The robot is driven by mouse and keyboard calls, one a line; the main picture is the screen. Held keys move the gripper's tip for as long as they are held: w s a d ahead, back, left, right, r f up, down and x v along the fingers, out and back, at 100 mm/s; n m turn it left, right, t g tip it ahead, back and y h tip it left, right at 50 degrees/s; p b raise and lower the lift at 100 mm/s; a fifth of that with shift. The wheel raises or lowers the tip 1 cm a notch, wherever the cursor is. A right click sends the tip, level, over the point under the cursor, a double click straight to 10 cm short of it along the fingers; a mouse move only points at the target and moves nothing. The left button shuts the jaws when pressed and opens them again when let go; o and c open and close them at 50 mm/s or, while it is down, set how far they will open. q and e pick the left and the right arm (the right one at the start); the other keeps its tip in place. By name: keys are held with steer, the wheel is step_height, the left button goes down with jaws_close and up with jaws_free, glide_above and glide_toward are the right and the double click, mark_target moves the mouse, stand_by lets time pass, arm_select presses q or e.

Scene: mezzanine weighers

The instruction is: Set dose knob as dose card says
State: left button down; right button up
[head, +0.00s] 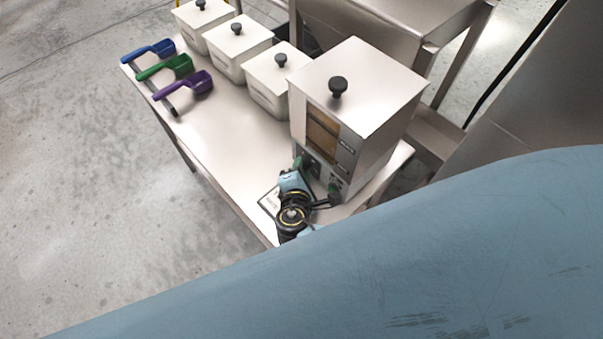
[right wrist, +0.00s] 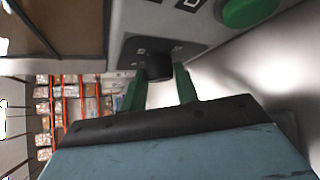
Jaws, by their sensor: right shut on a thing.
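The dose knob (right wrist: 160,70) is a small black knob on a dark square plate (right wrist: 185,46) on the front of a steel dosing machine (head: 364,85). My right gripper (right wrist: 159,82) has its two green fingers on either side of the knob and is shut on it. In the head view my right gripper (head: 298,164) is at the machine's lower front, and it hides the knob. The dose card (head: 270,201) lies flat on the table beside my right wrist, partly covered, and its writing is too small to read. My left gripper is not in view.
A green button (right wrist: 248,10) sits beside the knob plate. White lidded bins (head: 240,50) line the table's back. Blue, green and purple scoops (head: 184,86) lie at the table's left edge. The table's middle (head: 215,125) is clear. My blue arm fills the lower right.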

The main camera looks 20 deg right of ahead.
stand_by(0.4)
steer(key=o, duration=1)
steer(key=v, duration=1.3)
steer(key=shift+s+a+f, duration=0.1)
steer(key=shift+s+a, duration=0.05)
steer(key=shift+s, duration=0.15)
steer(key=shift+c, duration=0.2)
